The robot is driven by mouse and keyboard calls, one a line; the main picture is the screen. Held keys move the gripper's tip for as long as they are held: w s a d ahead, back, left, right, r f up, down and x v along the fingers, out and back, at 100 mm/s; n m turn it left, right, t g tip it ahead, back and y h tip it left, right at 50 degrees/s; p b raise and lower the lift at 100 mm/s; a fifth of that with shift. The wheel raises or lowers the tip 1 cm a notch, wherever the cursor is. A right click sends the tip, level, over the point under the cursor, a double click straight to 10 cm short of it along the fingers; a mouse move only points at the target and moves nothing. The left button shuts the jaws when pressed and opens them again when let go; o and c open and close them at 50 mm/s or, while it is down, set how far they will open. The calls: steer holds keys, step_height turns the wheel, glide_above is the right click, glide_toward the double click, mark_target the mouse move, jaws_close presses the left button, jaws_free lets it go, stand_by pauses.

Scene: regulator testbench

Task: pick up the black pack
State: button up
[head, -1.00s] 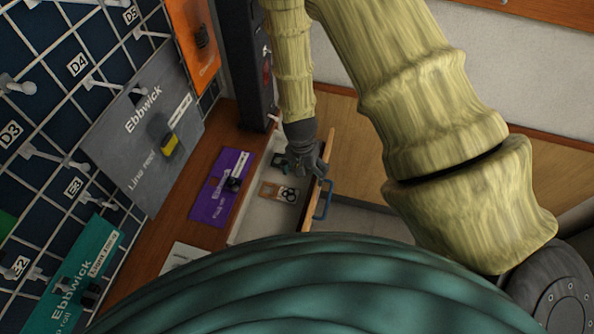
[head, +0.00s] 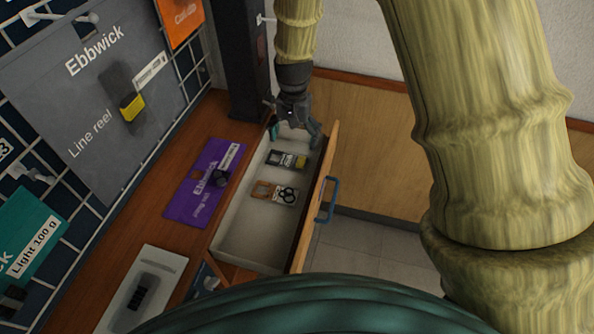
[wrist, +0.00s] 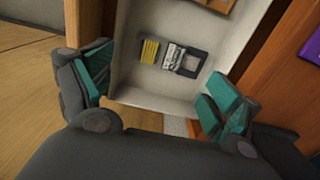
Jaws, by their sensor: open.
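The black pack (head: 287,158) lies flat in the open drawer (head: 240,240), towards its far end. It has a yellow part and a pale label, and it also shows in the wrist view (wrist: 178,58). My gripper (head: 295,136) is over the far end of the drawer, just beyond the pack. In the wrist view my gripper (wrist: 158,86) has its teal-padded fingers spread wide, with nothing between them. The pack lies ahead of the fingertips, not touching them.
A brown card with black rings (head: 276,193) lies nearer in the drawer. The drawer front with a blue handle (head: 329,200) is on the right. A purple pack (head: 203,184) and a white pack (head: 146,288) lie on the counter.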

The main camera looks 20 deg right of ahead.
glide_above(295, 159)
steer(key=f, duration=0.5)
steer(key=shift+s+a+f+b, duration=0.1)
steer(key=shift+s+a+b, duration=0.1)
steer(key=shift+s+b, duration=0.1)
steer(key=shift+w+d+f, duration=0.1)
steer(key=shift+w+f, duration=0.1)
steer(key=shift+f, duration=1.2)
steer(key=shift+w+d+f, duration=0.1)
steer(key=shift+w+f, duration=0.1)
steer(key=shift+f, duration=1.15)
steer(key=shift+c, duration=0.2)
steer(key=c, duration=0.7)
